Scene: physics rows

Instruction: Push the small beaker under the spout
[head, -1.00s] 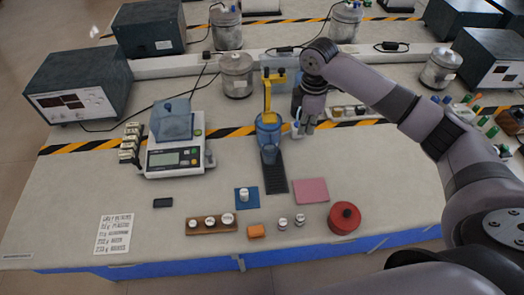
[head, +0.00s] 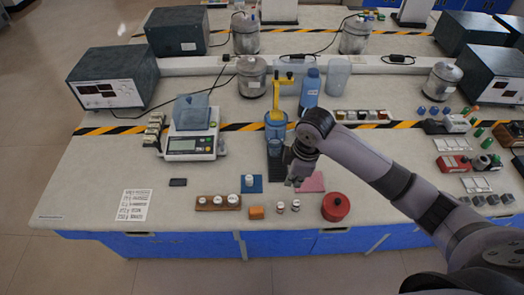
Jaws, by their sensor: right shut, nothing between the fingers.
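The small beaker (head: 275,146) is clear with a bluish tint. It stands upright on the dark strip (head: 275,171), at its far end, just in front of a blue vessel (head: 275,126). The yellow spout (head: 283,95) rises behind and over the blue vessel. My right gripper (head: 293,182) is shut and empty, pointing down in front and to the right of the beaker, apart from it. It covers part of the strip and of the pink mat (head: 314,182). My left gripper is out of view.
A scale (head: 190,146) stands to the left and a blue bottle (head: 310,88) behind. A blue mat (head: 252,184), a wooden weight block (head: 218,202), an orange block (head: 256,212) and a red round container (head: 336,207) lie near the front edge.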

